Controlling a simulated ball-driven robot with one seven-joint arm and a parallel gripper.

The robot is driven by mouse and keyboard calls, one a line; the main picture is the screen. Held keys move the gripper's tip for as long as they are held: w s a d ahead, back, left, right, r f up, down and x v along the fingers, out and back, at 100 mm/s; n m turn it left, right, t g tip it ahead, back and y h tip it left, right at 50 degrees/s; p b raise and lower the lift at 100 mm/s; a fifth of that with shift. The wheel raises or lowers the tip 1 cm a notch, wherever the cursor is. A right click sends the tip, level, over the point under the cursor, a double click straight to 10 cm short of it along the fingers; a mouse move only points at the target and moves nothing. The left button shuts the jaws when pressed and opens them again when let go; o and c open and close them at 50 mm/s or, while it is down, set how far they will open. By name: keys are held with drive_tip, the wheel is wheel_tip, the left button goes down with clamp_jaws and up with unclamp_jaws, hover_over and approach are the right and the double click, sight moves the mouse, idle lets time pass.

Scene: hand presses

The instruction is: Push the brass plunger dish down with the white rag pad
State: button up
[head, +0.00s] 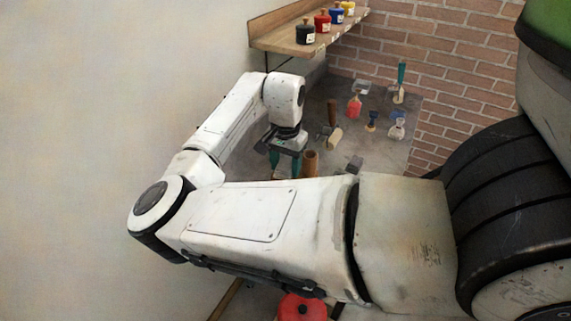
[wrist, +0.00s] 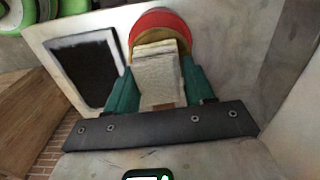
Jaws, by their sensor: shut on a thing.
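The white rag pad (wrist: 157,75) is a stack of pale cloth held between the teal fingers of my gripper (wrist: 158,88). In the wrist view the brass plunger dish (wrist: 150,36) is a round golden rim with a red edge (wrist: 158,17) beyond it. The pad overlaps the near part of the dish, and I cannot tell whether they touch. In the head view my gripper (head: 284,163) is low over the grey table, with its tips partly behind my arm. The pad and dish do not show clearly there.
A dark panel in a pale frame (wrist: 85,68) lies left of the dish. A brown cylinder (head: 310,163) stands just right of my gripper. Several hand tools, one red (head: 354,106), stand farther back. A wooden shelf (head: 282,41) holds jars. A red object (head: 302,309) is at the bottom.

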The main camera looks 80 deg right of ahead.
drive_tip(key=shift+r+p, duration=1.65)
drive_tip(key=shift+r, duration=0.4)
drive_tip(key=shift+f, duration=0.1)
